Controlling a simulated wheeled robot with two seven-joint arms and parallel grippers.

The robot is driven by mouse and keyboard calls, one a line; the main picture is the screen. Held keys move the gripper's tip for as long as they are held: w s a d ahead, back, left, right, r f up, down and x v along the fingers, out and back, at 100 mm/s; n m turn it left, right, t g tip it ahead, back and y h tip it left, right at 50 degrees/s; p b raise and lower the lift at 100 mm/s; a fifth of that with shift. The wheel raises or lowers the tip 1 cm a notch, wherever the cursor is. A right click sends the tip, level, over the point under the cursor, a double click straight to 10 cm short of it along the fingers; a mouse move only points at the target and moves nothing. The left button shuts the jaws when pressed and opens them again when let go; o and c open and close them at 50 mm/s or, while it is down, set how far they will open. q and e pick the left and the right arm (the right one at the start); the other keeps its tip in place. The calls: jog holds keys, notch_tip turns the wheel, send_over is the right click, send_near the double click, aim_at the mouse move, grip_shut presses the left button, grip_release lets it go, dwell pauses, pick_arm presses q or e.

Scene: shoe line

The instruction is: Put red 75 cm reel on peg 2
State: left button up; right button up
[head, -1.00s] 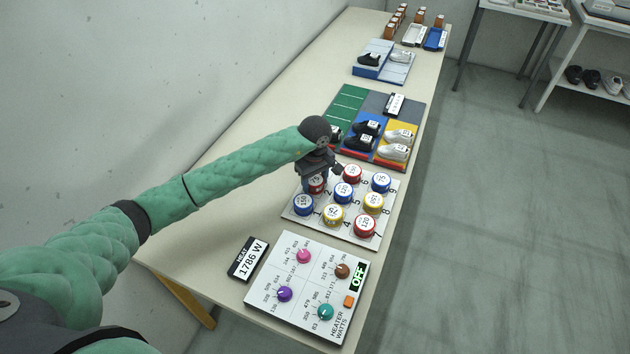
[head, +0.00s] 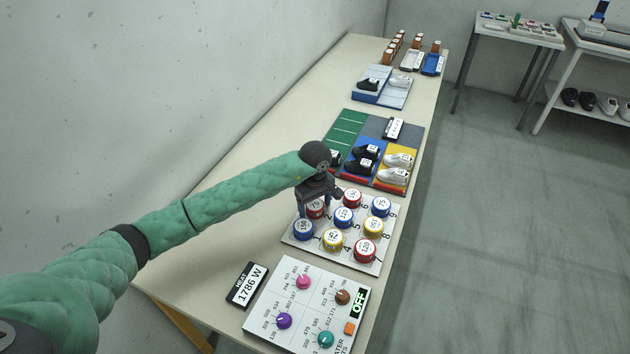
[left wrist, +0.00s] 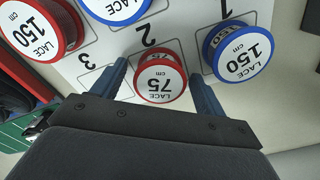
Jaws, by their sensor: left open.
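The red 75 cm reel (head: 315,209) stands on the white peg board (head: 356,254), beside the printed number 2. In the left wrist view the red reel (left wrist: 160,82) shows its white "LACE 75 cm" label, and its lower flange is close to the board. My left gripper (head: 319,201) is over it. In the left wrist view the open fingers of the left gripper (left wrist: 160,72) are on either side of the reel, with a gap visible at each side. Any peg under the reel is hidden. My right gripper is not in view.
Several other reels fill the board. A heater panel (head: 306,305) is nearer, and shoe trays (head: 375,152) are beyond.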

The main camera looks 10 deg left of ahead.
aim_at(315, 205)
pick_arm(q)
jog(key=shift+r, duration=0.25)
jog(key=shift+r+p, duration=0.2)
jog(key=shift+p, duration=0.25)
jog(key=shift+r, duration=0.15)
jog(key=shift+r+b, duration=0.55)
jog(key=shift+r, duration=0.1)
jog(key=shift+r+b, duration=0.3)
jog(key=shift+r, duration=0.2)
notch_tip(315, 205, up, 9)
jog(key=b, duration=0.4)
jog(key=shift+r, duration=0.15)
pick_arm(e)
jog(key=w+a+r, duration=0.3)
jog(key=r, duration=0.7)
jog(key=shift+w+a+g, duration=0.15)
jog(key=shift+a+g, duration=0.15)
